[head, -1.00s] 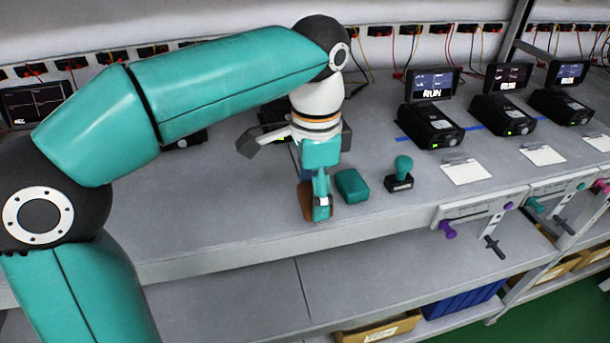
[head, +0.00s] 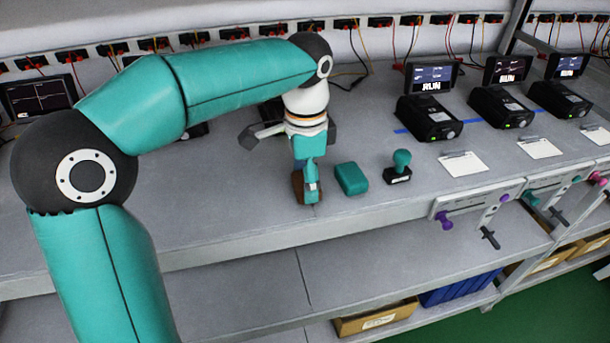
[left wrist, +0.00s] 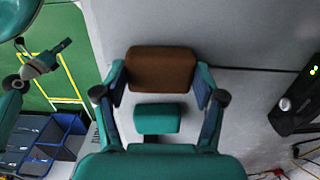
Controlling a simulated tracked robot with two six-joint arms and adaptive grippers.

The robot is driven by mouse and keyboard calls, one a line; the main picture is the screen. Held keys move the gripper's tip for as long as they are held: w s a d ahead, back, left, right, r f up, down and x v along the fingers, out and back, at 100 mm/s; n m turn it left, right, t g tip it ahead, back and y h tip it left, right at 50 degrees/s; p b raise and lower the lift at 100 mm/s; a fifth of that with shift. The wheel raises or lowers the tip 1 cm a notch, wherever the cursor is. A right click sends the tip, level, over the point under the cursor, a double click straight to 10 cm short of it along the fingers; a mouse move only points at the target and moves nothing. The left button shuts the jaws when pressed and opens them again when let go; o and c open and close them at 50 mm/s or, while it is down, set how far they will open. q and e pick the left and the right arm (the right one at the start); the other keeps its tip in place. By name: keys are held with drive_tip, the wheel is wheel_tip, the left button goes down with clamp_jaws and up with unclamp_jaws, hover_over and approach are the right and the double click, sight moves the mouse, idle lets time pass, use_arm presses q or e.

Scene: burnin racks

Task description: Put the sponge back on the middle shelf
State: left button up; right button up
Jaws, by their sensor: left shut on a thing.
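The brown sponge (left wrist: 162,68) is between the two fingers of my left gripper (left wrist: 160,88) in the left wrist view. The gripper is shut on it. In the head view the left gripper (head: 311,192) points down over the grey bench top, and a brown edge of the sponge (head: 298,186) shows at its left side. Most of the sponge is hidden there by the fingers. I cannot tell whether the sponge touches the bench top. The middle shelf (head: 235,295) is the grey board below the bench top, with a bare stretch showing.
A teal block (head: 351,179) lies just right of the left gripper, and a teal-handled stamp (head: 400,167) stands beyond it. Black devices (head: 430,118) with screens stand further right. A cardboard box (head: 376,318) sits lower down.

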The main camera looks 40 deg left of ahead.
use_arm(q)
drive_tip(key=o, duration=1.1)
drive_tip(key=shift+f, duration=0.1)
drive_tip(key=shift+r+p, duration=0.35)
drive_tip(key=shift+r, duration=3.55)
